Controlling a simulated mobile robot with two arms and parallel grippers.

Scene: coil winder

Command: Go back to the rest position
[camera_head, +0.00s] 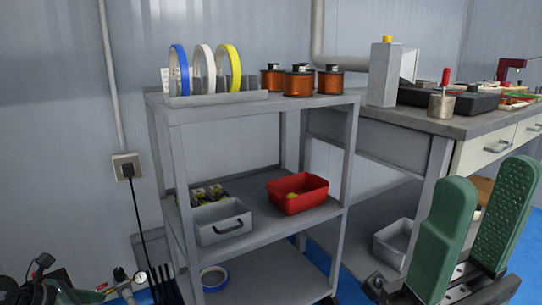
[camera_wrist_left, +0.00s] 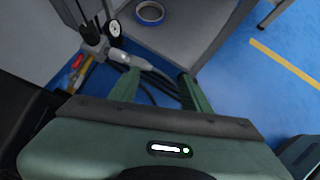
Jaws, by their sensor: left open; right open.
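My right gripper (camera_head: 488,185) shows at the lower right of the head view. Its two green fingers point up, are spread apart and hold nothing. It is in front of the workbench, and part of the bench leg and drawers is hidden behind it.
A grey shelf rack (camera_head: 260,108) holds tape rolls (camera_head: 205,68), copper coils (camera_head: 299,82), a red bin (camera_head: 298,193) and a grey bin (camera_head: 222,222). The workbench (camera_head: 425,122) stands to the right. Hoses and gauges (camera_head: 120,285) are at lower left. A grey box (camera_head: 393,243) sits under the bench.

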